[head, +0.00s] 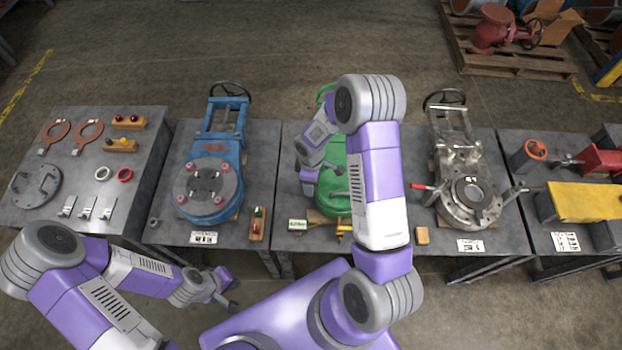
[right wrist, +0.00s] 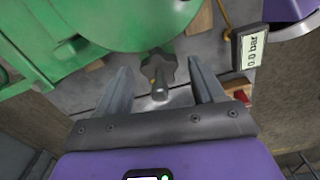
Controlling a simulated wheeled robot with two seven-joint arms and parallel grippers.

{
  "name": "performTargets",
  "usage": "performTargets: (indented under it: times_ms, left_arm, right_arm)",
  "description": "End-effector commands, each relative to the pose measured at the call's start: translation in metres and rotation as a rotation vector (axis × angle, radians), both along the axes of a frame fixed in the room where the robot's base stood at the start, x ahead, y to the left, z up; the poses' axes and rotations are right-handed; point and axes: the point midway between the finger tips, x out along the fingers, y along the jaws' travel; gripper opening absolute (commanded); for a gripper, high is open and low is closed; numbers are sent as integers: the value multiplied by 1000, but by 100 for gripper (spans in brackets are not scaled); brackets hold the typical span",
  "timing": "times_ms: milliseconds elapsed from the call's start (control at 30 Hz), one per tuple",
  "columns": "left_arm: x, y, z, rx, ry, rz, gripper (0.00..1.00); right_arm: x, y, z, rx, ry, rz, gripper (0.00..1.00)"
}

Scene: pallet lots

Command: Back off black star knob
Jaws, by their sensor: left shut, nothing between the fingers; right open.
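The black star knob (right wrist: 158,70) sits at the lower edge of a green valve body (right wrist: 130,22) in the right wrist view, its stem end facing the camera. My right gripper (right wrist: 158,80) is open, with one finger on each side of the knob and a gap on both sides. In the head view the green valve (head: 333,185) stands on the middle table, and my right arm covers much of it; I cannot make out the knob there. My left gripper (head: 231,302) is shut and empty, low in front of the tables.
A small display (right wrist: 250,48) reading 0.0 bar stands right of the knob in the right wrist view. A blue valve (head: 208,185) is left of the green one and a bare metal valve (head: 466,190) right.

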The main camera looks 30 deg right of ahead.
Motion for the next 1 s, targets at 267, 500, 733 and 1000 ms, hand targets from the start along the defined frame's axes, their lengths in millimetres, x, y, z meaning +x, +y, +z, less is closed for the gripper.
performTargets:
  times_ms: [267, 500, 733, 1000]
  left_arm:
    - [0, 0, 6, 0, 0, 0, 0]
    - [0, 0, 14, 0, 0, 0, 0]
    - [0, 0, 16, 0, 0, 0, 0]
    - [0, 0, 15, 0, 0, 0, 0]
  right_arm:
    - [1, 0, 26, 0, -4, 0, 68]
    - [1, 0, 64, 0, -3, -1, 68]
    - [0, 0, 76, 1, 1, 0, 68]
    - [0, 0, 76, 0, 0, 0, 68]
